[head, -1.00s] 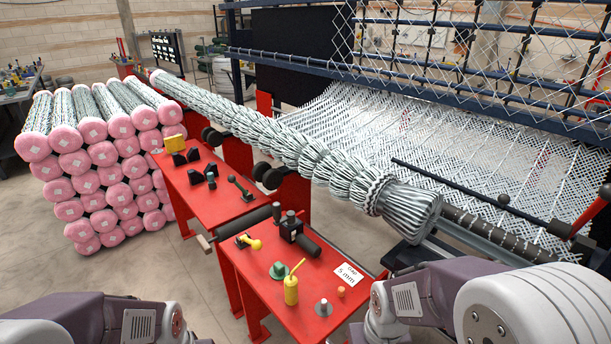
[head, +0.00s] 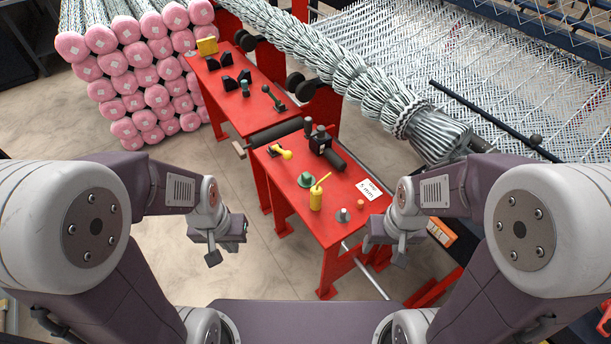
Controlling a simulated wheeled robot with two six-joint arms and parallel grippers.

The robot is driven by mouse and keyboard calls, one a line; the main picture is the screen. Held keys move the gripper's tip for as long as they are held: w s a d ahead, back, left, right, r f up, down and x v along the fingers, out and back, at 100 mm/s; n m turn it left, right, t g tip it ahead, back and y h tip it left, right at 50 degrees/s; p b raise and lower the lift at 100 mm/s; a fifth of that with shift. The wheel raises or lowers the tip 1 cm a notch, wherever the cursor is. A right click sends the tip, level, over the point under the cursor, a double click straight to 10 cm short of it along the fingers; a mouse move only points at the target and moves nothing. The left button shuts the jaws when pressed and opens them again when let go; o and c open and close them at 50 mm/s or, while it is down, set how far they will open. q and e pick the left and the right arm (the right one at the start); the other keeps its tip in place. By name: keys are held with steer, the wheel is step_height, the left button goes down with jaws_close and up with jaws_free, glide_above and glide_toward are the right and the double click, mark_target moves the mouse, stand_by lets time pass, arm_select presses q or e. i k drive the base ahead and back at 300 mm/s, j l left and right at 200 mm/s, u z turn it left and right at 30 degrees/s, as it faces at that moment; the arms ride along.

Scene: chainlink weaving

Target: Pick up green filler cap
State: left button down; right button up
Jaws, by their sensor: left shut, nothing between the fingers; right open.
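The green filler cap (head: 306,179) sits on the front red table (head: 331,232), just behind and left of a yellow oil bottle (head: 316,197) with a thin spout. My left gripper (head: 213,258) hangs left of the table, empty and shut, well apart from the cap. My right gripper (head: 383,257) hangs at the table's right front side, open and empty, also apart from the cap. Its fingers are small in the view.
On the same table are a grey knob (head: 343,215), a small orange piece (head: 361,203), a "5 mm" card (head: 370,189), a yellow-ended tool (head: 286,154) and a black clamp (head: 320,140). A mesh roll (head: 350,72) runs behind. Pink-ended rolls (head: 140,75) are stacked left.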

mark_target(306, 181)
steer(key=i+j+u, duration=0.1)
steer(key=u, duration=0.35)
steer(key=i+j+u, duration=0.15)
steer(key=u, duration=0.35)
steer(key=i+l+u, duration=0.2)
steer(key=l+u, duration=0.2)
steer(key=k+l, duration=0.05)
steer(key=l, duration=0.05)
